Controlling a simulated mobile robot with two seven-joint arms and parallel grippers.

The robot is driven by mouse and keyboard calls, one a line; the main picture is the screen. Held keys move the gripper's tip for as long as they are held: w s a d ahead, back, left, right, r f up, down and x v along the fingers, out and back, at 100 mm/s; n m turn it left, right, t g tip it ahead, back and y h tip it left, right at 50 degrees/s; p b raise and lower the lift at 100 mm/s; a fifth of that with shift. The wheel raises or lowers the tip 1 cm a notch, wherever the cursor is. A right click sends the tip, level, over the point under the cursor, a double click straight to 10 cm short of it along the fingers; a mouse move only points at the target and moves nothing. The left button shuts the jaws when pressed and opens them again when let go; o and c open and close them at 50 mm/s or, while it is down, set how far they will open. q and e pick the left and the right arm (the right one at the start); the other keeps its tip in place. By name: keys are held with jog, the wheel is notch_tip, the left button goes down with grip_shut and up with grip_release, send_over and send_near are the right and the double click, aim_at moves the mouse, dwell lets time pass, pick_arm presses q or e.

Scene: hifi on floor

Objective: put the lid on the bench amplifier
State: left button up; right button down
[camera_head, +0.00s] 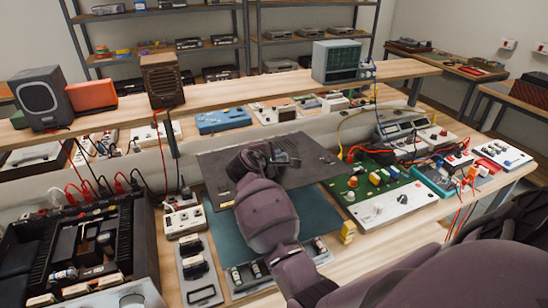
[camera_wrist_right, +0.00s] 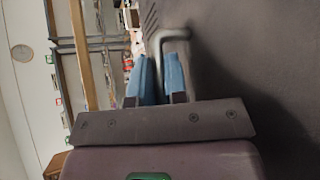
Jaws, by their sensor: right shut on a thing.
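The bench amplifier (camera_head: 125,238) is an open black chassis at the lower left of the head view, with its inner parts showing. The lid (camera_head: 317,163) is a flat dark grey panel over the teal mat (camera_head: 319,211) in the middle of the bench. My right gripper (camera_head: 283,158) is at the lid's handle, partly hidden by my wrist. In the right wrist view, the blue fingertips (camera_wrist_right: 160,80) are shut on the grey handle (camera_wrist_right: 165,38), and the lid's dark face (camera_wrist_right: 250,60) fills the right side. I cannot tell whether the lid touches the mat. My left gripper is not in view.
A green circuit board (camera_head: 372,188) and wired instruments stand right of the mat. Small modules (camera_head: 183,221) stand between the amplifier and the mat.

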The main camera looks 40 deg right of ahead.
jog(key=shift+r, duration=0.25)
notch_tip(320, 180, up, 7)
dwell(1.3)
jog(key=shift+a+r, duration=0.1)
